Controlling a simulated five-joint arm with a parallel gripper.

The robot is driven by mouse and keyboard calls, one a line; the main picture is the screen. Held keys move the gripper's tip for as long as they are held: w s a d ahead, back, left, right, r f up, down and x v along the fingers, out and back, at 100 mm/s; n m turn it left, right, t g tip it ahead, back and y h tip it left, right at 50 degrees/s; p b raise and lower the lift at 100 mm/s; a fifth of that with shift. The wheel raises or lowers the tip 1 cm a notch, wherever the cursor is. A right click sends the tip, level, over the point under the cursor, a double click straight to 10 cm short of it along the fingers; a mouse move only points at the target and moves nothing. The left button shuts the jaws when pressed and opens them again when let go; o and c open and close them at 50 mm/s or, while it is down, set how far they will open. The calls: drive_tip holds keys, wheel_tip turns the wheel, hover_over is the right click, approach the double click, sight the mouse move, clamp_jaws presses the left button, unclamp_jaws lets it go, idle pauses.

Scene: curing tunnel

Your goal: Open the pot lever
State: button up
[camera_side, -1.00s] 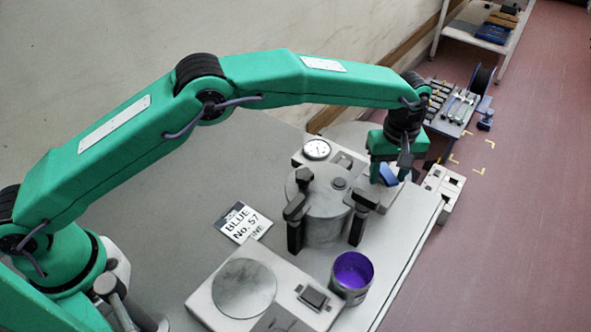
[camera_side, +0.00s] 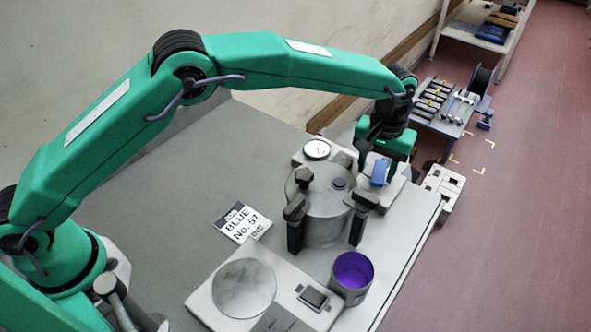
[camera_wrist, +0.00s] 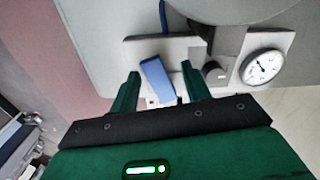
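The pot (camera_side: 322,205) is a grey lidded cylinder with dark clamps, standing upright on the bench. The blue lever (camera_side: 380,172) stands on a pale block just behind and right of the pot. The lever's lower end is partly hidden.
The pot's clamps rise close to my gripper. A can of purple paint (camera_side: 352,271), a scale (camera_side: 244,287) and a label card (camera_side: 243,222) lie in front.

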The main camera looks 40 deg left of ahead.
wheel_tip(320, 180, up, 7)
drive_tip(key=s+a+r+m+t, duration=0.1)
drive_tip(key=s+a+r, duration=0.2)
drive_tip(key=a+r, duration=0.3)
drive_tip(key=s+a+r, duration=0.3)
drive_tip(key=a+r, duration=0.3)
drive_tip(key=a, duration=0.3)
drive_tip(key=shift+s+a+r+m+t+h, duration=0.2)
drive_tip(key=shift+s+a+m+t+h, duration=0.1)
drive_tip(key=shift+a+m+t, duration=0.1)
idle(0.4)
drive_tip(key=shift+w, duration=0.1)
drive_tip(key=m+g, duration=0.2)
drive_tip(key=m, duration=3)
hover_over(378, 180)
drive_tip(key=shift+f, duration=6.4)
